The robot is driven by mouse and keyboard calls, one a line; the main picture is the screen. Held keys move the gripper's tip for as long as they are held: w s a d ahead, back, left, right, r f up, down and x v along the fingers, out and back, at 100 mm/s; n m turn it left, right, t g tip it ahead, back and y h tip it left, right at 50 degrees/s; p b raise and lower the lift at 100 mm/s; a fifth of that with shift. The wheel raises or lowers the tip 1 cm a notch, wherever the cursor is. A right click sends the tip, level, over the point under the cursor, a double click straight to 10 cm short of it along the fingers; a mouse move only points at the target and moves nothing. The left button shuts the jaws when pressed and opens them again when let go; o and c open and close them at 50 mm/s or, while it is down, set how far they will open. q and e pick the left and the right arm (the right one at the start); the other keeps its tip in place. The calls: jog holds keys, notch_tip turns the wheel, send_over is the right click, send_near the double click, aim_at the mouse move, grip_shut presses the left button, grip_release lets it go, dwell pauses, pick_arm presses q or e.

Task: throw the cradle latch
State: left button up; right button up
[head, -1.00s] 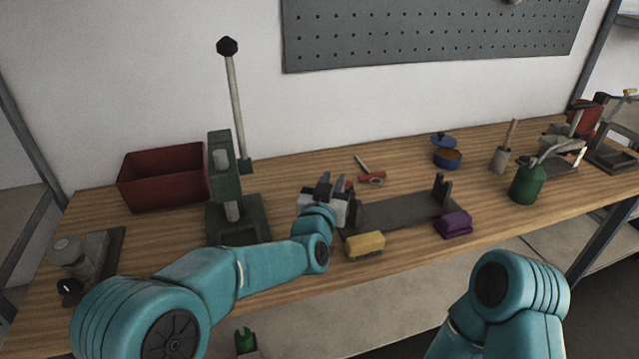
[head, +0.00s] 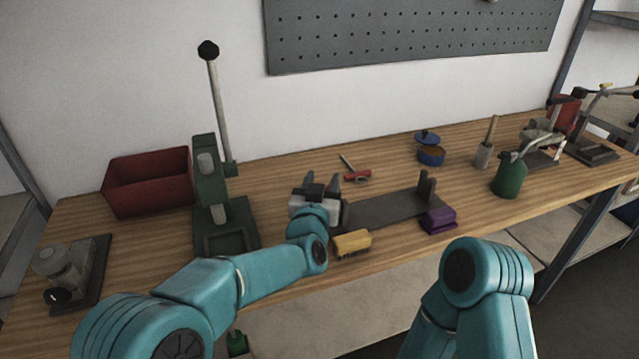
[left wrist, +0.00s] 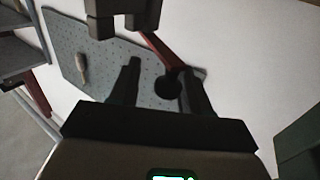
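The dark grey cradle (head: 385,210) lies on the bench, with an upright post at its right end. The knob shows between the open fingers of my left gripper (left wrist: 159,66), closer to the right finger. I cannot tell whether they touch. A dark block (left wrist: 120,14), likely part of the cradle, is at the top. My right gripper is out of view.
A yellow block (head: 352,243) and a purple block (head: 438,219) lie in front of the cradle. A green press (head: 212,190) stands left, beside a red bin (head: 148,180). A red-handled tool (head: 357,175) lies behind. A green can (head: 509,176) is farther right.

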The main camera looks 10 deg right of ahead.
pick_arm(q)
jog(key=shift+w+a+f, duration=0.1)
jog(key=shift+a+f, duration=0.05)
jog(key=shift+a, duration=0.15)
jog(key=b+v, duration=0.3)
jog(key=v, duration=1.3)
jog(key=shift+o, duration=0.3)
